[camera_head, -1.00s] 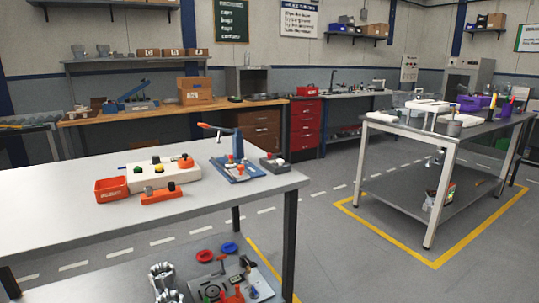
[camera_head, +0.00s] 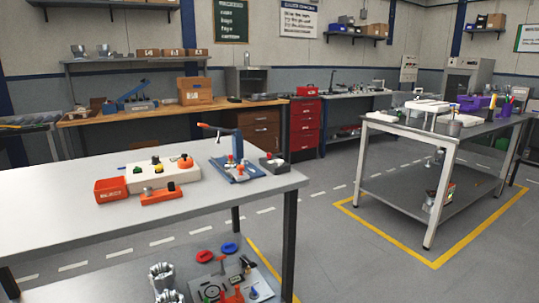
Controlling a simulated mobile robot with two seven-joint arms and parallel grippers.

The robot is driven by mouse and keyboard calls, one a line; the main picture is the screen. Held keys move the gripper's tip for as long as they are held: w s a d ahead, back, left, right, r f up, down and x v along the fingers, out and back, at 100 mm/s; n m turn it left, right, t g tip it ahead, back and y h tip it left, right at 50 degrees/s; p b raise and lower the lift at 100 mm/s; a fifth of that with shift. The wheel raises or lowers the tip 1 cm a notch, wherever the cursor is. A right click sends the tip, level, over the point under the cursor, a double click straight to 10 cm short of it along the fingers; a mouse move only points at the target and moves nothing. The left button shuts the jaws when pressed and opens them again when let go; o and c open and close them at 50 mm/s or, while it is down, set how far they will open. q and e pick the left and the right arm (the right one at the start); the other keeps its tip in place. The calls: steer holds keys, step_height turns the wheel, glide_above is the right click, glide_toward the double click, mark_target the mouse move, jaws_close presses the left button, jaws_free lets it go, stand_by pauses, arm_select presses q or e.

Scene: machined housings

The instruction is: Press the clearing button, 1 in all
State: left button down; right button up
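A cream control box (camera_head: 172,177) lies on the near grey-white table, with several coloured knobs or buttons on top. A large orange-red button (camera_head: 186,161) is at its right end, with a black one, a yellow one and a green part farther left. A small orange box (camera_head: 160,195) with a grey knob and a dark knob lies in front of it. I cannot tell from labels which of these is the clearing button. Neither of my grippers shows in the head view.
An orange-red bin (camera_head: 110,189) stands left of the cream box. A blue fixture with a clamp (camera_head: 237,166) and a dark box (camera_head: 273,166) stand to the right. Housings and a plate of parts (camera_head: 237,285) lie on the lower shelf. The table's front left is clear.

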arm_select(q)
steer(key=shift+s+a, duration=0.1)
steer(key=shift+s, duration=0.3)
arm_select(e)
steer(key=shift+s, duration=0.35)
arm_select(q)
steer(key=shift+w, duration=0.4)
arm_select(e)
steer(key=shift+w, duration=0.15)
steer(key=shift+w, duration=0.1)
arm_select(q)
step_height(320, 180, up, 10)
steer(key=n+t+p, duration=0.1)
steer(key=p, duration=1.1)
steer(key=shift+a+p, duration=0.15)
steer(key=shift+p, duration=0.15)
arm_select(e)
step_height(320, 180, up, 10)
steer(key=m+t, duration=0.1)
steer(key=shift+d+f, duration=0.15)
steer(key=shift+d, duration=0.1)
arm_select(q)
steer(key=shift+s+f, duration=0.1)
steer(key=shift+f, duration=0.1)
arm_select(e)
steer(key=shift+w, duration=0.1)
